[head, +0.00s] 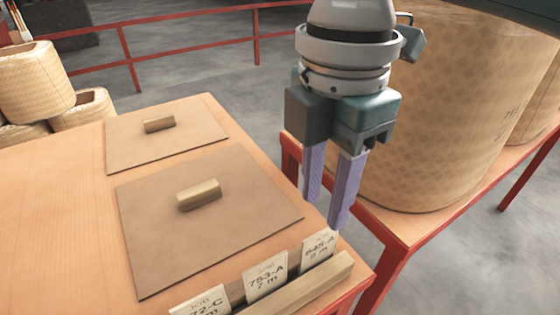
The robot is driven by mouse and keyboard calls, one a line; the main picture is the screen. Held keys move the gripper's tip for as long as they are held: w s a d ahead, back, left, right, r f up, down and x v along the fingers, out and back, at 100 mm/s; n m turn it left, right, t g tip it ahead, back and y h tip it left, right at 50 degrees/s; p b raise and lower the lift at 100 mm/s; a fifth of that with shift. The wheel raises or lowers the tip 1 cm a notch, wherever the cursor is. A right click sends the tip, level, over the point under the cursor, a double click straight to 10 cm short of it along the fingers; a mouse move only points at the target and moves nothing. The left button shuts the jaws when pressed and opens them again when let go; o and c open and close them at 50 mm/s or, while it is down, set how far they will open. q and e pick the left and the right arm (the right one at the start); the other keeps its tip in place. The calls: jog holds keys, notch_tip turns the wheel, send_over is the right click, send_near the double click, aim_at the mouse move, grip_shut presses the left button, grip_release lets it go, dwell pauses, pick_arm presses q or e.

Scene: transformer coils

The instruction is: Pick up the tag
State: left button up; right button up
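Several pale paper tags stand in a wooden holder (300,287) at the front right of the wooden table. One tag reads about "645-A 8 m" (318,248), one "753-A 7 m" (265,277), and one ending "72-C" (203,303) is cut off by the bottom edge. My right gripper (322,212) points down just above the 645-A tag. Its two purple fingers are apart with nothing visible between them; the right fingertip is close to the tag's top, and I cannot tell whether it touches. My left gripper is not in view.
The wooden table (60,210) carries two flat brown boards (165,240) (190,140) with small wooden handles. A large wrapped coil (430,130) stands on a red-framed table at the right. Smaller coils (35,80) sit at the far left. A red railing (190,22) runs behind.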

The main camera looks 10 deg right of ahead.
aim_at(322, 231)
jog(key=shift+s+f, duration=0.15)
jog(key=shift+f, duration=0.8)
jog(key=f+b, duration=0.1)
jog(key=f, duration=0.1)
jog(key=f+b, duration=0.1)
jog(key=f, duration=0.2)
jog(key=shift+d+f, duration=0.2)
jog(key=shift+f, duration=0.1)
grip_shut()
